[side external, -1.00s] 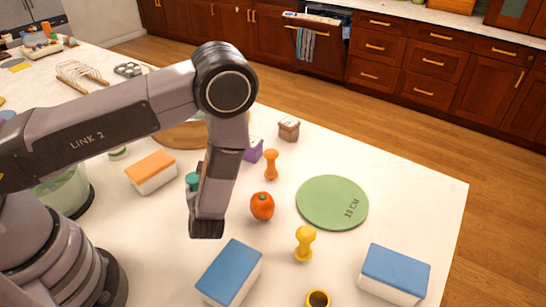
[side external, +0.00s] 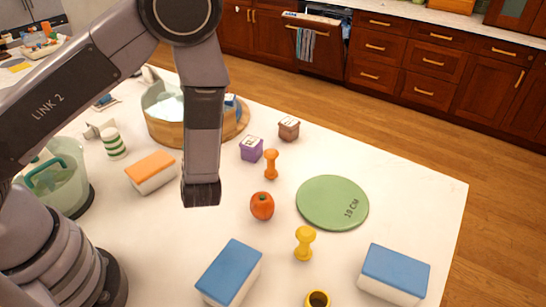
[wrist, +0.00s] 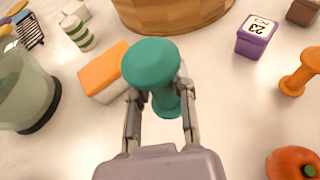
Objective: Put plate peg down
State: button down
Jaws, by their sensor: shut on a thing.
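My gripper (wrist: 160,95) is shut on a teal peg (wrist: 151,66) with a wide rounded head, held between its two fingers in the wrist view. In the side view my wrist hides the fingers and the teal peg. The white table shows below them, left of a tomato; the height of the peg above it is hard to tell. A similar orange peg (side external: 270,164) and yellow peg (side external: 304,243) stand upright near a flat green disc (side external: 333,203) marked 19 CM.
An orange-topped sponge (side external: 151,172) lies left of my gripper and a tomato (side external: 262,206) right of it. Purple (side external: 251,149) and brown (side external: 289,129) boxes and a wooden tub (side external: 163,127) stand behind. Blue-topped sponges (side external: 230,272) lie in front. Bare table surrounds the disc.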

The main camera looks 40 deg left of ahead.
jog(key=w+d+r+m+t+h, duration=0.2)
jog(key=w+d+m+t+h, duration=0.15)
jog(key=d, duration=0.75)
jog(key=m+t+h, duration=0.1)
jog(key=m+h, duration=0.2)
send_over(334, 209)
jog(key=shift+y, duration=0.25)
jog(key=f, duration=0.6)
jog(key=shift+s+a+f, duration=0.1)
jog(key=shift+s+f, duration=0.2)
jog(key=shift+w+f, duration=0.15)
jog(key=shift+f, duration=0.75)
jog(key=shift+w+f, duration=0.1)
jog(key=shift+f, duration=0.8)
jog(key=shift+f, duration=0.15)
jog(key=c, duration=0.9)
grip_release()
jog(key=shift+c, duration=0.2)
